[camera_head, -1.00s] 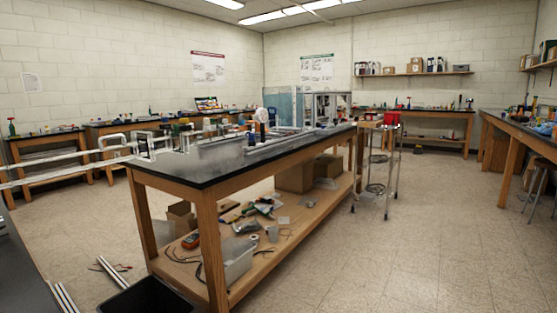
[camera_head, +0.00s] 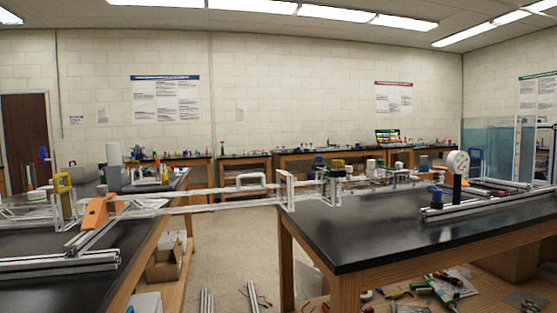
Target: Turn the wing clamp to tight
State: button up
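No part of my gripper shows in this view. I cannot tell which part is the wing clamp. An orange angled piece (camera_head: 96,212) stands on the left bench, where silver extrusion bars (camera_head: 90,240) meet. A yellow block-like part (camera_head: 64,196) stands upright just left of it. On the right bench, a small blue part (camera_head: 437,193) sits by another set of extrusion bars (camera_head: 485,204), beside a black post with a white round head (camera_head: 458,163). All of these are small and far off, and whether any is tight or loose cannot be seen.
A left bench (camera_head: 120,268) and a right bench (camera_head: 350,237) have black tops. Pale rails (camera_head: 215,198) span the gap between them at bench height. The floor (camera_head: 232,262) in the gap holds a few loose bars. Glass panels (camera_head: 490,150) stand at the right.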

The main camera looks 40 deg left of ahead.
aim_at(339, 165)
jog(key=i+u, duration=0.3)
jog(key=u, duration=0.15)
jog(key=i+u, duration=0.35)
jog(key=u, duration=0.15)
jog(key=i, duration=0.55)
